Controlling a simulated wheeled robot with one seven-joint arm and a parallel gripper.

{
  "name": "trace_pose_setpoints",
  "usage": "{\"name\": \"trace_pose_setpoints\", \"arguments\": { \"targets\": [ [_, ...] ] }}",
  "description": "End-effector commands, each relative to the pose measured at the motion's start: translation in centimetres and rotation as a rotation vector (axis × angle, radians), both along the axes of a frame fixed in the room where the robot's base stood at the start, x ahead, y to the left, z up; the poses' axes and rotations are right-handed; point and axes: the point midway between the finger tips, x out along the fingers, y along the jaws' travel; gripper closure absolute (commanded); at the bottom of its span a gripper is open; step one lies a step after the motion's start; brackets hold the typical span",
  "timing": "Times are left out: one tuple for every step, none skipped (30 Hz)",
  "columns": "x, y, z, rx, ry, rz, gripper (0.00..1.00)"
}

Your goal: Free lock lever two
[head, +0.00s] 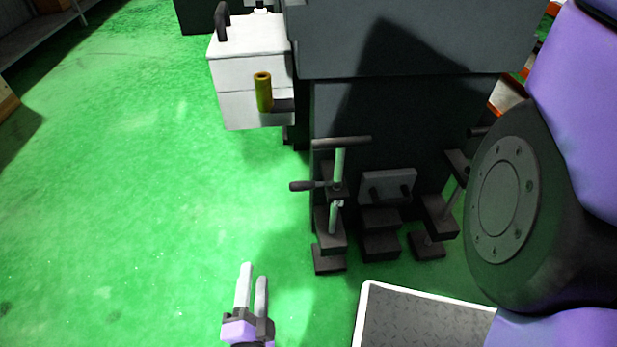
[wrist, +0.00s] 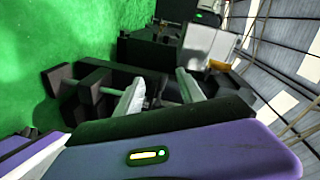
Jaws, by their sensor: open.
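In the head view, one clamp assembly with a lever stands at the left corner of the dark machine; its dark-knobbed lever (head: 308,186) points left and a T-shaped bar tops its pale rod. A second lever assembly (head: 450,200) stands at the right, partly hidden by my arm. I cannot tell which is lock lever two. My gripper (head: 252,275) is open and empty, below and left of the left assembly in the picture. In the wrist view, the dark blocks and rod of a clamp assembly (wrist: 90,88) show beyond the pale fingers; contact is not visible.
The dark machine body (head: 410,115) rises behind the levers. A white box (head: 250,80) with an olive cylinder (head: 263,92) juts out at its left. A white-edged treadplate (head: 420,318) lies in front. Green floor (head: 130,200) is clear at the left.

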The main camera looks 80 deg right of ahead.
Motion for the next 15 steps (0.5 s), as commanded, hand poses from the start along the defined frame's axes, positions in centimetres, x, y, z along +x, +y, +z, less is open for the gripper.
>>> {"name": "trace_pose_setpoints", "arguments": {
  "targets": [
    [0.8,-1.9,0.2,0.003,-0.041,-0.071,0.54],
    [1.2,-2.8,0.1,0.005,-0.065,-0.106,0.54],
    [1.6,-4.1,0.2,0.005,-0.097,-0.153,0.54],
    [2.0,-5.1,0.2,0.004,-0.12,-0.188,0.54],
    [2.2,-6.2,0.3,0.002,-0.144,-0.223,0.54],
    [2.4,-7.6,0.3,-0.001,-0.174,-0.269,0.54],
    [2.6,-8.7,0.4,-0.005,-0.195,-0.303,0.54],
    [2.7,-9.8,0.4,-0.009,-0.218,-0.337,0.54],
    [2.7,-11.3,0.5,-0.015,-0.245,-0.382,0.54],
    [2.7,-12.5,0.5,-0.023,-0.265,-0.414,0.54],
    [2.6,-13.6,0.6,-0.029,-0.285,-0.446,0.54],
    [2.4,-15.1,0.6,-0.039,-0.307,-0.487,0.54],
    [2.2,-16.1,0.6,-0.046,-0.326,-0.516,0.54],
    [2.0,-17.1,0.6,-0.055,-0.341,-0.546,0.54],
    [1.6,-18.4,0.6,-0.064,-0.358,-0.578,0.54]
  ]
}}
